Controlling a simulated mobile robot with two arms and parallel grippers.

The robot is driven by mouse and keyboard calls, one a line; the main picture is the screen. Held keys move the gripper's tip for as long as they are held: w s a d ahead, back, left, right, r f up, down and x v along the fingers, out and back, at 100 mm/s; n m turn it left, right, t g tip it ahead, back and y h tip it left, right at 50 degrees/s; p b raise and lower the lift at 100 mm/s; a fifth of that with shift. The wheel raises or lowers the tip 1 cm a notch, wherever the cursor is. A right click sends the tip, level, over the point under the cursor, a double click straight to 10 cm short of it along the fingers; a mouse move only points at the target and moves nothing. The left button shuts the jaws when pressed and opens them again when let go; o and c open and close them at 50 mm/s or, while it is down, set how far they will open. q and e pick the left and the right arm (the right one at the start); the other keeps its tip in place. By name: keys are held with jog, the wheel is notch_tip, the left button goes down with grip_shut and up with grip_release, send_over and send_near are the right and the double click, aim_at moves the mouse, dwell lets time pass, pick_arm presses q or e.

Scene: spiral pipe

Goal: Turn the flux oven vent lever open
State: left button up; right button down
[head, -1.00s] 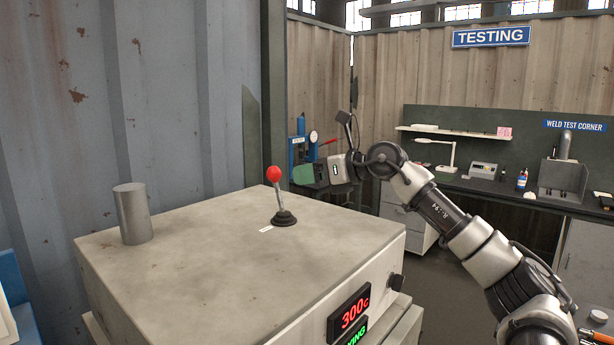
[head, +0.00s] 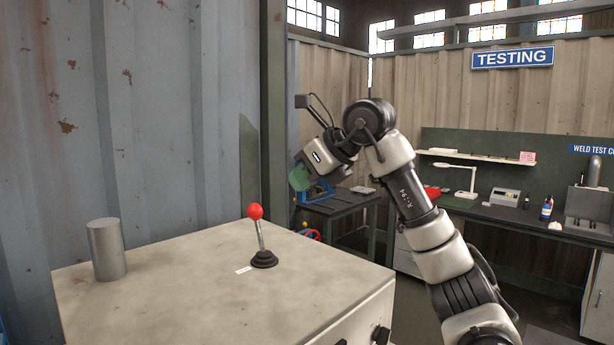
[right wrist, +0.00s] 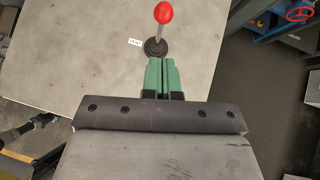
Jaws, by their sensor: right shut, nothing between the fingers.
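The vent lever is a metal rod with a red ball knob (head: 255,212) and a black rubber boot at its base. It stands on the pale top of the oven (head: 180,290), tilted slightly left in the head view. A small white label lies beside the boot. My right gripper (head: 299,180) is behind and to the right of the lever, higher than the knob and apart from it. In the right wrist view the green fingers (right wrist: 161,65) are together and empty, pointing towards the lever's boot and red knob (right wrist: 163,13). My left gripper is out of view.
A grey metal cylinder (head: 106,250) stands on the oven top at the left. A corrugated wall is behind the oven. A dark workbench (head: 342,204) stands behind my right arm. The oven top around the lever is otherwise clear.

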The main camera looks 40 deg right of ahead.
jog(key=p, duration=0.2)
send_near(261, 210)
notch_tip(261, 210, down, 2)
jog(key=w, duration=0.1)
jog(key=x, duration=0.1)
jog(key=p+x, duration=0.1)
jog(key=x, duration=0.2)
jog(key=shift+w+a+r, duration=0.25)
jog(key=shift+a+r, duration=0.05)
jog(key=shift+a, duration=0.05)
jog(key=shift+w+a+f+p, duration=0.15)
jog(key=shift+w+p, duration=0.15)
jog(key=shift+w+f, duration=0.25)
jog(key=shift+s, duration=0.1)
